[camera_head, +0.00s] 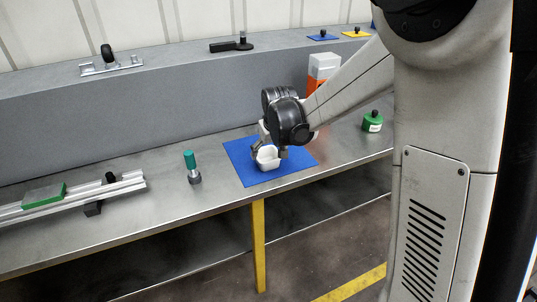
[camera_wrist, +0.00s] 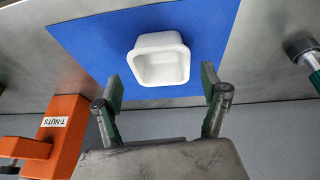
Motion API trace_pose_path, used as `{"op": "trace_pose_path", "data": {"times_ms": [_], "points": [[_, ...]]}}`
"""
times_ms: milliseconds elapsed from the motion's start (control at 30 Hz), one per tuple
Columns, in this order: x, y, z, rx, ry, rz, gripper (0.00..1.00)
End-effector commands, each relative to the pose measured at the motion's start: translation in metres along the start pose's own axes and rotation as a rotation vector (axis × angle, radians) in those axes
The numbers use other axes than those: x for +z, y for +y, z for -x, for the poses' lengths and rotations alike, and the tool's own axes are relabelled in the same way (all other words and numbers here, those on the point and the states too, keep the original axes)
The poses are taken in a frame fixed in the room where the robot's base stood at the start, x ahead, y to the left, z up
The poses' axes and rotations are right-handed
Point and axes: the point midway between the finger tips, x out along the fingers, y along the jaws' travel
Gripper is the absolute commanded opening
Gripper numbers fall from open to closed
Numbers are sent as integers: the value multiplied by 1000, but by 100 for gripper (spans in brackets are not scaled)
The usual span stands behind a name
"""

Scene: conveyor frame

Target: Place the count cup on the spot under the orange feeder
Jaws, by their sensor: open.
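The white square cup (camera_head: 267,163) sits upright on the blue mat (camera_head: 248,176), and its open top faces my wrist camera (camera_wrist: 160,62). It looks empty. My gripper (camera_head: 270,152) is at the cup, pointing down at the mat. In the wrist view its two green-padded fingers (camera_wrist: 162,84) are spread, with the cup just ahead of the gap. I see no grip on the cup.
A green-handled tool (camera_head: 191,167) stands left of the mat, and a metal rail with a green plate (camera_head: 44,195) lies farther left. A green weight (camera_head: 372,122) sits at right. The raised back ledge (camera_head: 180,95) holds small parts. Bare bench lies between tool and mat.

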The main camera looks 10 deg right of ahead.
Motion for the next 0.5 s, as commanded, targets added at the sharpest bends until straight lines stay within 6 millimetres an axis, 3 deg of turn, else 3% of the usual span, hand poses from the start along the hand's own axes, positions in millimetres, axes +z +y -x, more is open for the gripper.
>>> {"op": "trace_pose_path", "data": {"times_ms": [200,500], "points": [[0,0,37,0,0,0,76],[0,0,65,0,0,0,76]]}}
